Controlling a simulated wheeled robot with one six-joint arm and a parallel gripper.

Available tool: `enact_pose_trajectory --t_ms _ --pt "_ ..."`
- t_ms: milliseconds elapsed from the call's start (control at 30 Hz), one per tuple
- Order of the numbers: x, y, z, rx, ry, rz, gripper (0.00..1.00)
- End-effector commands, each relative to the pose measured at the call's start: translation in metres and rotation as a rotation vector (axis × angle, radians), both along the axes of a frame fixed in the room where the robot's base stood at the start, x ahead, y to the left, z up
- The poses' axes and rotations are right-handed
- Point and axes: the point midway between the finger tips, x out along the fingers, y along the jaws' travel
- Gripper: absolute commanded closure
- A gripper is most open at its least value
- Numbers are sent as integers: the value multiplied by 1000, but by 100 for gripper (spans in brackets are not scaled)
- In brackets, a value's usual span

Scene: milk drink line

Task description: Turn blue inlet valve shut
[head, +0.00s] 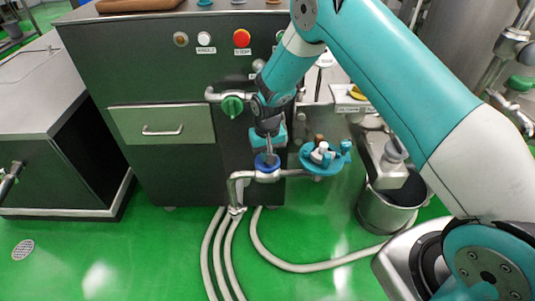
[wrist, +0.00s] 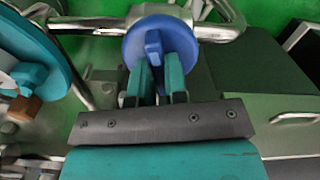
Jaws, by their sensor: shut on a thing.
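The blue inlet valve (head: 266,161) is a round blue handle on a silver pipe at the front of the dark machine. In the wrist view the blue valve (wrist: 160,48) has a raised bar across its middle. My gripper (head: 268,150) reaches down to it from above. In the wrist view the teal fingers of my gripper (wrist: 156,78) are shut on the valve's bar, one on each side. The bar's lower end is partly hidden between the fingers.
A green valve (head: 232,106) sits on a pipe up and left. A metal bucket (head: 388,210) stands farther right. White hoses (head: 229,255) run over the green floor.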

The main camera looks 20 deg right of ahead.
Motion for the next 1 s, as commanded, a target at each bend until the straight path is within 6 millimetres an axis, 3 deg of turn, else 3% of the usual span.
enact_pose_trajectory --t_ms 400,1000 --pt "3 -1 2 -1 -7 -227 100" --pt "3 -1 2 -1 -9 -275 100"
